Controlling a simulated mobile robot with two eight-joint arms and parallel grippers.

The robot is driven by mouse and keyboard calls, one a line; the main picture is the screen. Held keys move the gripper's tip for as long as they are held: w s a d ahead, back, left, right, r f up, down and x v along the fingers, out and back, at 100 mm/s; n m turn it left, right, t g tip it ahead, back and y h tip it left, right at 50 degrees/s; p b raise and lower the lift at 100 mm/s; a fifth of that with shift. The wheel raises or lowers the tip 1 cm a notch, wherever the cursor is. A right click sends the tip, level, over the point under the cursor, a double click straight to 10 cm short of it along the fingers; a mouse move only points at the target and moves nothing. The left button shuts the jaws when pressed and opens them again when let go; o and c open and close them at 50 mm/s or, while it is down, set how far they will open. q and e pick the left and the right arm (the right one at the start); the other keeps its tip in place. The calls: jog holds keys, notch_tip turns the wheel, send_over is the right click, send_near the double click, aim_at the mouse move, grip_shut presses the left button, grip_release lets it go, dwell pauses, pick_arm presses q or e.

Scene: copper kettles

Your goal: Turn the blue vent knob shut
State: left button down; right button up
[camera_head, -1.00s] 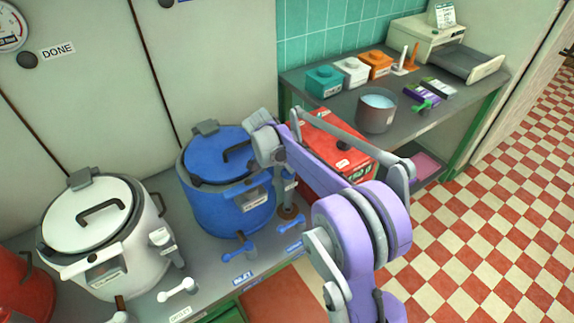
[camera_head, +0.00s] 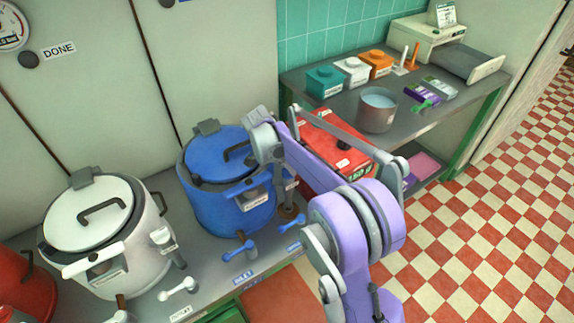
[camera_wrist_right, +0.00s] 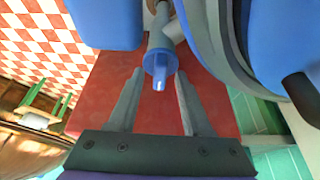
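The blue kettle (camera_head: 207,208) with its dark lid handle stands on the counter at the middle of the head view. In the right wrist view, a blue knob (camera_wrist_right: 158,66) sits at the end of a grey pipe (camera_wrist_right: 159,42), beside the large blue kettle body (camera_wrist_right: 218,40). My right gripper (camera_wrist_right: 158,74) is open, with one finger on each side of the knob and visible gaps between. In the head view my right arm reaches over from the lower right; its fingers and the knob are hidden or too unclear there. My left gripper is not in view.
A white kettle (camera_head: 75,222) and part of a red kettle (camera_head: 25,285) stand to the left. Blue levers (camera_head: 240,250) stick out at the blue kettle's front. A red box (camera_head: 325,150) sits behind my arm. A side bench (camera_head: 340,90) holds a metal pot (camera_head: 376,116).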

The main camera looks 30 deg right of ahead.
jog(key=v, duration=1)
jog(key=shift+a+r+p, duration=0.2)
jog(key=shift+r+p, duration=0.15)
jog(key=shift+p, duration=0.05)
jog(key=s+a+r+n+t+y+p, duration=0.1)
jog(key=s+a+n, duration=0.25)
jog(key=s, duration=0.35)
jog(key=s+a+r+n+t+y+p, duration=0.1)
jog(key=s+a+r+n+p, duration=0.1)
jog(key=s+n, duration=0.45)
jog(key=s+a+f+n+t+y+p, duration=0.1)
jog(key=s+a+f+n, duration=0.1)
jog(key=s, duration=0.5)
jog(key=s+a+f+n+t+y+p, duration=0.1)
jog(key=s+f+n, duration=0.3)
jog(key=s, duration=0.4)
jog(key=shift+s+a+n+t, duration=0.2)
jog(key=shift+a+n+t, duration=0.35)
jog(key=shift+a, duration=0.3)
jog(key=shift+f, duration=0.1)
